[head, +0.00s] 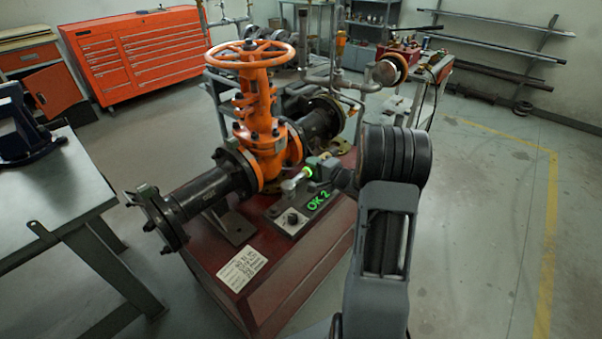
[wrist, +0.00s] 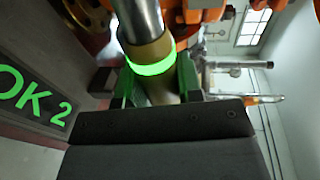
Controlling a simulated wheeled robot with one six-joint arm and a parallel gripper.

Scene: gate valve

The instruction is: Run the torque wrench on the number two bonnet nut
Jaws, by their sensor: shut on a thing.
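The orange gate valve (head: 258,110) with its handwheel (head: 250,55) stands on a dark red bench (head: 235,275). Bolts and nuts show around its bonnet (head: 262,133), but I cannot tell which is number two. My gripper (head: 314,169) is right of the valve body, shut on the torque wrench (head: 292,184). The wrench has a glowing green ring, which fills the space between the jaws (wrist: 158,80) in the wrist view. Its silver shaft (wrist: 138,20) extends away from the jaws. Green letters reading "OK 2" (head: 318,200) glow beside it. The wrench's far tip is unclear.
Black flanged pipes (head: 207,195) extend from the valve. A steel workbench (head: 60,190) stands at left, and a red tool cabinet (head: 140,50) behind. Floor at right is clear.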

